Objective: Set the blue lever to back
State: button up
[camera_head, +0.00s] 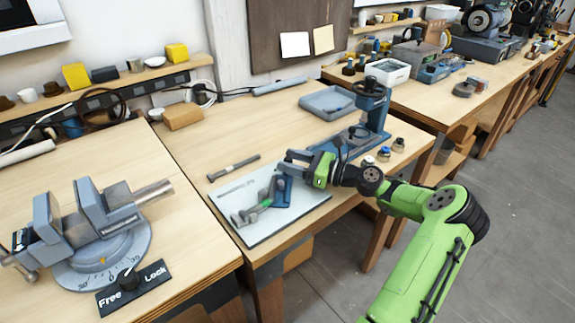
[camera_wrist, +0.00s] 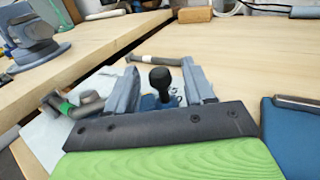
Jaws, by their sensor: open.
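A small fixture with a blue base (camera_head: 284,198) sits on the white mat (camera_head: 262,225), below my gripper (camera_head: 288,162). In the wrist view, a lever with a black round knob (camera_wrist: 160,79) rises from the blue base (camera_wrist: 149,103). The knob stands between the two grey fingers of my gripper (camera_wrist: 159,73), with a visible gap on either side. My gripper is open and holds nothing. The fingers and palm hide the lower part of the lever, and its exact setting cannot be told.
A grey clamp-like part with a green band (camera_head: 251,211) lies left of the blue base. A grey bar (camera_head: 234,167) lies behind the mat. A blue press (camera_head: 370,115) and blue tray (camera_head: 327,102) stand further back. A large vise (camera_head: 100,235) stands on the left bench.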

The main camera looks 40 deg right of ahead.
jog(key=shift+w+a, duration=0.4)
jog(key=shift+w, duration=0.2)
grip_shut()
jog(key=shift+d, duration=0.1)
